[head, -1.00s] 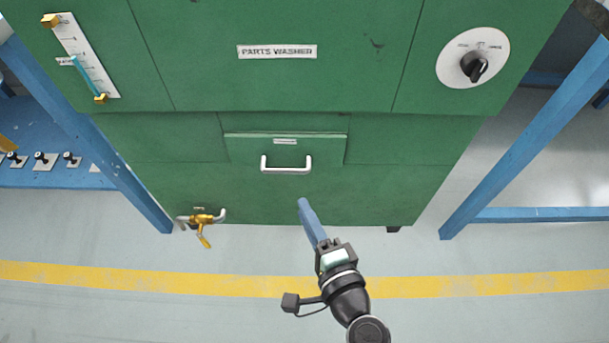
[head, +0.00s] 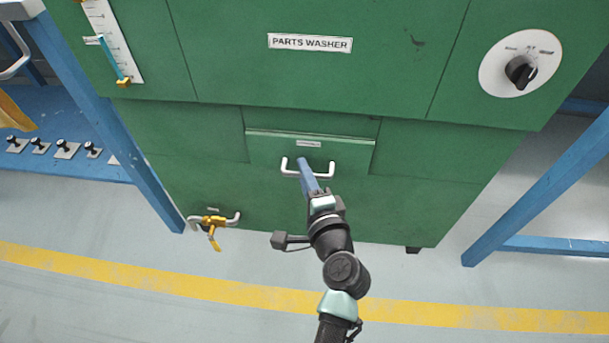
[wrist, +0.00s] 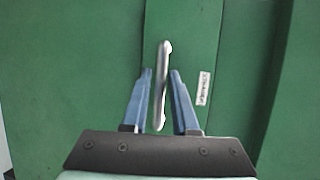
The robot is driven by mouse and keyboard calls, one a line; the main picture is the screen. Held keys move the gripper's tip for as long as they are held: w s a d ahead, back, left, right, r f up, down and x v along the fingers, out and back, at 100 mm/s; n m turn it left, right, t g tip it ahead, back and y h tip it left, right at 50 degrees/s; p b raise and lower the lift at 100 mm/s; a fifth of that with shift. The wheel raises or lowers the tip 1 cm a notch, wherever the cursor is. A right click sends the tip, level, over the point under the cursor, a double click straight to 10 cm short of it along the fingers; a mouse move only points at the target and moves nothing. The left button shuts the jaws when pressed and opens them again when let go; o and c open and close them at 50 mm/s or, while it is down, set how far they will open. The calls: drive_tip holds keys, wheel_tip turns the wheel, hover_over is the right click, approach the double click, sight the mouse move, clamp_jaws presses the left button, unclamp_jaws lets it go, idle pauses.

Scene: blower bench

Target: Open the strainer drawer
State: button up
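The strainer drawer (head: 350,155) is a green panel low on the green parts washer, with a small label above its handle. Its silver bar handle (head: 325,176) runs across the drawer front; the drawer looks closed. My gripper (head: 303,162) is at the left part of the handle in the head view. In the wrist view my gripper (wrist: 160,78) is open, with one blue finger on each side of the handle (wrist: 161,95). A gap shows between the handle and the right finger; the left finger is close to it. The drawer's label (wrist: 204,88) lies right of the fingers.
A yellow valve (head: 212,222) with a pipe sticks out at the washer's lower left. A black knob (head: 520,72) is at upper right, and a level gauge (head: 107,40) at upper left. Blue frame legs (head: 110,120) stand at both sides. The floor in front is clear.

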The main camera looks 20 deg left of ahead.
clamp_jaws()
idle(1.4)
